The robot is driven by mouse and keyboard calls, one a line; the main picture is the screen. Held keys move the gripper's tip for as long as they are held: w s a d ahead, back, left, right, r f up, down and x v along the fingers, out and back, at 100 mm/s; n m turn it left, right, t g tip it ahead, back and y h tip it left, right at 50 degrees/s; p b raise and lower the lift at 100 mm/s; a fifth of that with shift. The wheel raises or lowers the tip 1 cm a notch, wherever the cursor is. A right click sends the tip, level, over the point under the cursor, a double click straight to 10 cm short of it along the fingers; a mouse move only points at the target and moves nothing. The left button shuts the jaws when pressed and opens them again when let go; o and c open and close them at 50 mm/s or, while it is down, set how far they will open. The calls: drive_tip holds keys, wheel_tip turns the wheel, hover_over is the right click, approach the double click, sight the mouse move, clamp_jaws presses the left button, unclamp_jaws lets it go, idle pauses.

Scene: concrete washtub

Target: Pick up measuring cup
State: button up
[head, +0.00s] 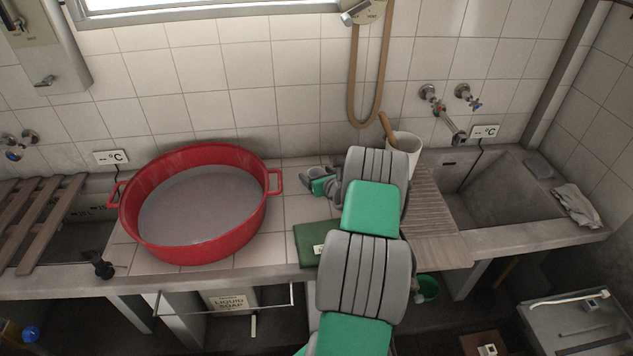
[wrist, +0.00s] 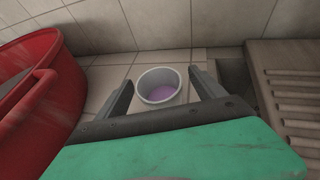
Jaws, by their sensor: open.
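The measuring cup (wrist: 149,77) appears to be the small round grey-white cup in the wrist view, upright on the tiled counter, with a purplish bottom or contents. My gripper (wrist: 160,84) is open, with one finger on each side of the cup in this view. I cannot tell whether either finger touches it. In the head view my gripper (head: 322,184) is low over the counter beside a small grey cup (head: 315,173), partly hidden by the gripper and arm.
A large red tub (head: 193,245) stands close on the left. A ridged washboard slab (head: 430,205) and concrete sink (head: 510,190) lie to the right. A white container (head: 407,147) stands behind my arm. The tiled wall is close behind.

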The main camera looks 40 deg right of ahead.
drive_tip(key=shift+c, duration=0.2)
drive_tip(key=c, duration=1.4)
drive_tip(key=shift+r, duration=0.1)
drive_tip(key=shift+c, duration=0.2)
